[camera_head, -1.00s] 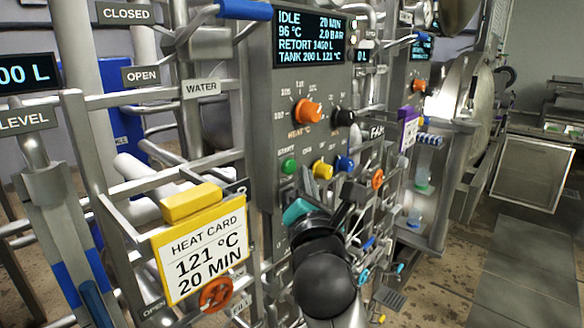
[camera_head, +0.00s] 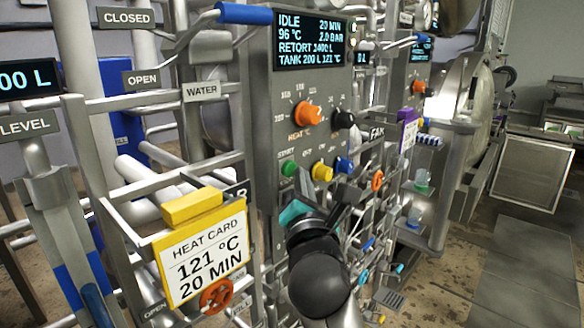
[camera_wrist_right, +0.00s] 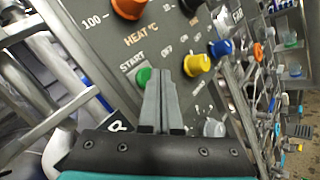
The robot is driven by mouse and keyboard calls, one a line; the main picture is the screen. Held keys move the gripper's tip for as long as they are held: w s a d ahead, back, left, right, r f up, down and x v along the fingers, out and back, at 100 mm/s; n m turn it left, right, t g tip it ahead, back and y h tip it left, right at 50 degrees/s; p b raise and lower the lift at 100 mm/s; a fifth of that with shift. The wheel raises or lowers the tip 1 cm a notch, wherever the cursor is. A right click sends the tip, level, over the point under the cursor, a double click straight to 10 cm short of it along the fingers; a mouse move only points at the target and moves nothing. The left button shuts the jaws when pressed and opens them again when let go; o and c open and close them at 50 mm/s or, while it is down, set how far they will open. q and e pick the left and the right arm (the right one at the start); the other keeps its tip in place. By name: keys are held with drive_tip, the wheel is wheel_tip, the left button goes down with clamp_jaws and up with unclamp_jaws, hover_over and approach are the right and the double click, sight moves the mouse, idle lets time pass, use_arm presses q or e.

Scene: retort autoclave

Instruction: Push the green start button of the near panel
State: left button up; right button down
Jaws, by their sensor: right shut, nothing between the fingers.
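The green start button (camera_head: 289,168) is on the grey near panel (camera_head: 290,105), at the left end of a row with a yellow and a blue knob. The wrist view shows the green button (camera_wrist_right: 143,76) under the START label, partly covered by my fingers. My right gripper (camera_head: 304,178) is in front of the panel, just right of and below the button. Its fingers (camera_wrist_right: 163,76) are shut with nothing between them, their tips just right of the button. I cannot tell whether they touch the panel. My left gripper is out of view.
Right of the button are a yellow knob (camera_head: 321,171) and a blue knob (camera_head: 344,165). An orange heat knob (camera_head: 309,113) and a black knob (camera_head: 343,118) sit above. A framed heat card (camera_head: 205,258) stands left, with pipes and rails around it.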

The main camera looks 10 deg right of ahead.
drive_tip(key=shift+w+a, duration=0.5)
drive_tip(key=shift+w, duration=0.05)
idle(1.2)
drive_tip(key=shift+d, duration=0.1)
drive_tip(key=shift+s+d+p, duration=0.6)
drive_tip(key=shift+s+p, duration=0.25)
drive_tip(key=s+d+p, duration=0.1)
drive_tip(key=s, duration=0.1)
drive_tip(key=s+d+p, duration=0.1)
drive_tip(key=s+d, duration=0.1)
idle(0.3)
